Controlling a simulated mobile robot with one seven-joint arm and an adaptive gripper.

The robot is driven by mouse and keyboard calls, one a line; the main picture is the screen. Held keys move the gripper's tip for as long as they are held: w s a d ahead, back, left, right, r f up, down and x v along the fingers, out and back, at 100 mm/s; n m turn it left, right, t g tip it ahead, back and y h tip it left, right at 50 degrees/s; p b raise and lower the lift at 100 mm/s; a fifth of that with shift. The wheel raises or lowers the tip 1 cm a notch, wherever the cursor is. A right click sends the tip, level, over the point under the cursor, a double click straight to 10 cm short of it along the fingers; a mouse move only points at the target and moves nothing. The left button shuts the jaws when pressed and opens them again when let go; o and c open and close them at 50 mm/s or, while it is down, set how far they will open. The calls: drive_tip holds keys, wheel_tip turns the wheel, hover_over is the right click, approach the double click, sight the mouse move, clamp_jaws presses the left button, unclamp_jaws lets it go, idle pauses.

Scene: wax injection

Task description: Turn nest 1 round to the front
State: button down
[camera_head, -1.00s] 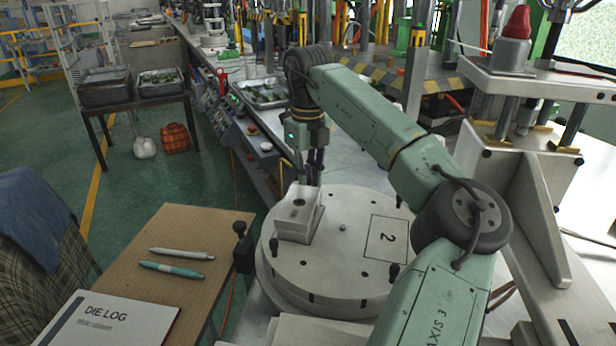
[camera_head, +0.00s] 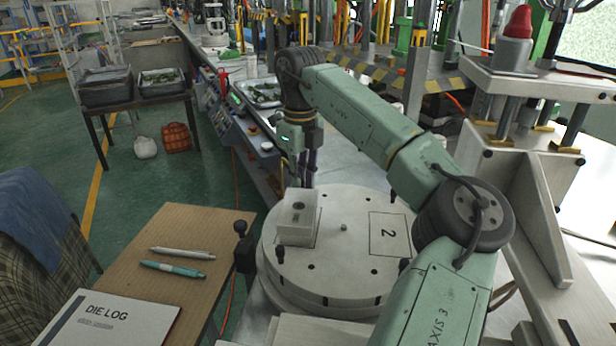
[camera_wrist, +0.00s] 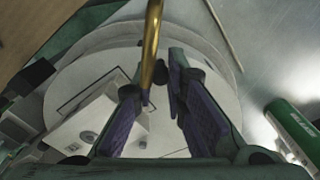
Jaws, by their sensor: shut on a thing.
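A round grey turntable (camera_head: 330,262) carries a square outline marked 2 (camera_head: 387,233) on its right. A pale block (camera_head: 297,218) sits on its left, over another outline whose number I cannot read. Short black pegs stand near the rim, one at the front left (camera_head: 279,253) and one at the right (camera_head: 404,265). My gripper (camera_head: 308,183) reaches down at the far rim, behind the block. In the wrist view my gripper (camera_wrist: 158,78) has its fingers closed around a dark peg (camera_wrist: 160,72), partly hidden by a brass-coloured rod. The block (camera_wrist: 92,126) shows at left there.
A wooden desk (camera_head: 210,225) with two pens and a die log (camera_head: 110,320) stands left of the turntable. A black-knobbed post (camera_head: 242,250) stands close to the turntable's left rim. A press frame (camera_head: 530,150) with a red-capped bottle rises at right.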

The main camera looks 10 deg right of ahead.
drive_tip(key=c, duration=1.6)
unclamp_jaws()
drive_tip(key=shift+d, duration=0.1)
drive_tip(key=shift+r, duration=0.1)
wheel_tip(320, 180, up, 12)
drive_tip(key=shift+c, duration=0.2)
